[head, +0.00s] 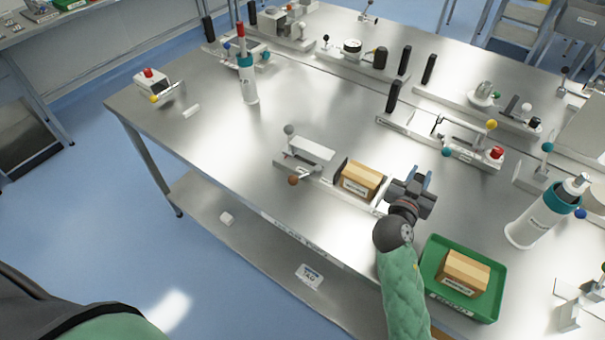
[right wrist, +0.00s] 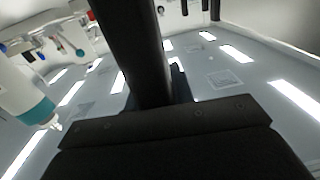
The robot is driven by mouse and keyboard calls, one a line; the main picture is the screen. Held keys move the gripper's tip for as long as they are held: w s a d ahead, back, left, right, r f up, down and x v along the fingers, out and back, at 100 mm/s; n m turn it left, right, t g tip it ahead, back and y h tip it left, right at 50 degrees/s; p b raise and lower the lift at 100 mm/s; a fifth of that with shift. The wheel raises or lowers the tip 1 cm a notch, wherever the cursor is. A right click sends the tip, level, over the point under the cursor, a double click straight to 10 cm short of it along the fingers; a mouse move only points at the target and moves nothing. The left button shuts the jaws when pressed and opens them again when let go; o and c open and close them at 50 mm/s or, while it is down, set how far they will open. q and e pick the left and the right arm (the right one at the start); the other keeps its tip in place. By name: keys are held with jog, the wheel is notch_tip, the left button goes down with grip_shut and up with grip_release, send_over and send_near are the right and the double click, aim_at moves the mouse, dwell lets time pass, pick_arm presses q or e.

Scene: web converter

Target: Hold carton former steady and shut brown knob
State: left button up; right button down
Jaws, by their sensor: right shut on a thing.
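The carton former (head: 327,184) is a pale, low fixture near the front edge of the table, in the middle of the head view. Its brown knob (head: 293,180) is at the front left end, on a short lever. A grey knob (head: 289,130) and a white plate (head: 311,149) are just behind. A cardboard carton (head: 361,180) sits in the fixture's right part. My right gripper (head: 418,184) is shut at the fixture's right end, seemingly on its handle, which the gripper mostly hides. A dark upright bar (right wrist: 138,50) fills the middle of the right wrist view. My left gripper is out of view.
A green tray (head: 434,262) with another carton (head: 465,272) lies right of my right forearm. A white bottle with a teal collar (head: 530,226) stands farther right. Other knobbed fixtures line the back. The table's front left is mostly clear.

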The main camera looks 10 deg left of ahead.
jog(key=shift+r, duration=0.1)
dwell(0.4)
jog(key=shift+f+b, duration=0.45)
jog(key=shift+b, duration=0.1)
